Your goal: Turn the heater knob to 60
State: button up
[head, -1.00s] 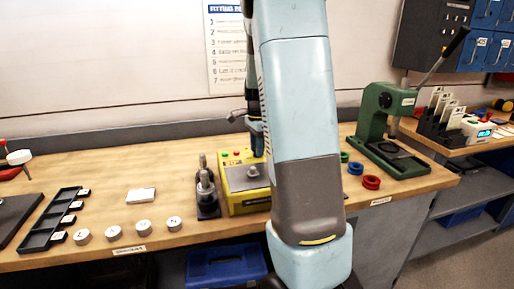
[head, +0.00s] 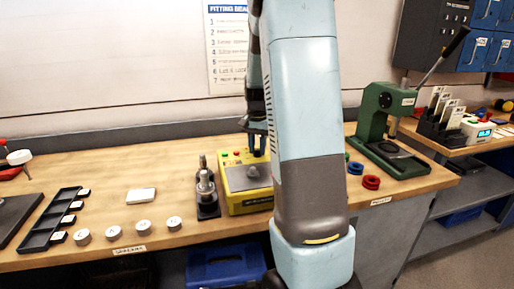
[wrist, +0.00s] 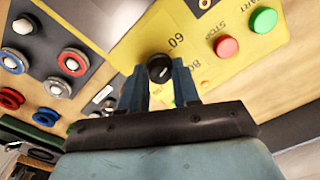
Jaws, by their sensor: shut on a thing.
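The yellow heater box (head: 233,201) stands on the bench, with a grey plate on its top and red and green buttons at its back. My gripper (head: 257,143) points down over its back right part, partly hidden behind my arm. In the wrist view my gripper (wrist: 157,78) has its two fingers on either side of the black heater knob (wrist: 158,66) and is shut on it. A printed 60 (wrist: 176,40) is beside the knob; part of another marking is half hidden by a finger. I cannot read the knob's pointer surely. The knob is hidden in the head view.
A dark stand with metal fittings (head: 207,195) is close left of the heater. Several white round pieces (head: 144,227) lie at the front left. A green press (head: 374,125) and red rings (head: 371,182) are to the right. A red button (wrist: 227,46) is near the knob.

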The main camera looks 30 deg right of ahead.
jog(key=shift+w+r+n, duration=0.15)
jog(key=shift+n, duration=0.15)
jog(key=o, duration=1)
jog(key=shift+o, duration=0.2)
notch_tip(320, 180, up, 14)
jog(key=shift+f, duration=0.25)
dwell(0.4)
jog(key=s+a+n+t, duration=0.2)
jog(key=s+a+n, duration=0.2)
jog(key=s+a, duration=0.5)
jog(key=s+a+r+n+t, duration=0.1)
jog(key=s+a+n+t, duration=0.2)
jog(key=s+a, duration=0.6)
jog(key=s+n, duration=0.2)
jog(key=s, duration=0.6)
jog(key=shift+a+r+t, duration=0.2)
jog(key=shift+a+t, duration=0.05)
jog(key=shift+t, duration=0.05)
